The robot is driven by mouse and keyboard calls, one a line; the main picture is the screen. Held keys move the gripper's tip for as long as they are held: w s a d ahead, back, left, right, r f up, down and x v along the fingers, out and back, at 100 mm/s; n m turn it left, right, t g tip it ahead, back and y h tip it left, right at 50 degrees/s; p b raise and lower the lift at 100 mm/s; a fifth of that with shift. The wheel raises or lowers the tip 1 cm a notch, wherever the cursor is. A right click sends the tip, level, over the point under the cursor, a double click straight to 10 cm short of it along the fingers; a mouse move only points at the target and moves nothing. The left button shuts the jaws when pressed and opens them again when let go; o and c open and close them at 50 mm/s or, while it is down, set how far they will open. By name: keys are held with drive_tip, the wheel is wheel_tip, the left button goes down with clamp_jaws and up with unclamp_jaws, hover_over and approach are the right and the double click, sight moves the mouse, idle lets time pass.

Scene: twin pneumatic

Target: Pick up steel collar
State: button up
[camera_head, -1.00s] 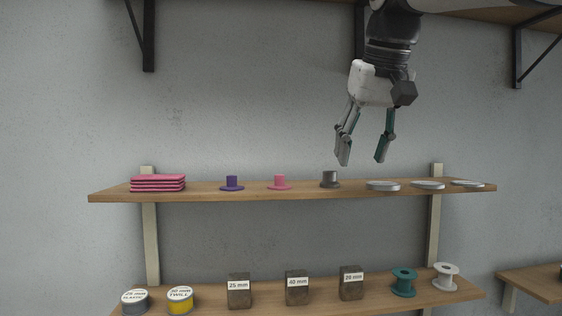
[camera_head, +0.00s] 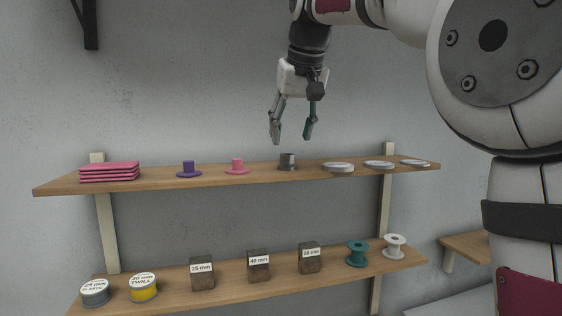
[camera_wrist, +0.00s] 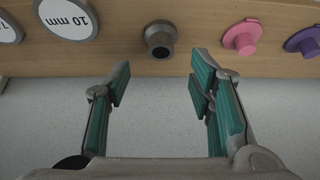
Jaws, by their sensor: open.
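The steel collar (camera_head: 287,161) is a small grey flanged cylinder standing upright on the upper wooden shelf (camera_head: 217,180), between a pink collar (camera_head: 237,167) and the grey discs. My gripper (camera_head: 291,138) is open and empty, pointing down above the steel collar and apart from it. In the wrist view the steel collar (camera_wrist: 160,39) shows its dark bore near the top middle. My gripper (camera_wrist: 157,78) has its two teal-padded fingers spread on either side of the collar's column in that picture, short of the collar.
A purple collar (camera_head: 189,169) and a stack of pink pads (camera_head: 110,171) stand to the left. Flat grey discs (camera_head: 338,167) lie close on the right. The lower shelf (camera_head: 235,288) holds tins, labelled blocks and spools. The wall is behind.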

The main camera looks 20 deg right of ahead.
sight(288, 155)
drive_tip(key=shift+p+x, duration=0.85)
drive_tip(key=shift+x, duration=1.85)
drive_tip(key=shift+s, duration=0.15)
drive_tip(key=shift+c, duration=0.4)
clamp_jaws()
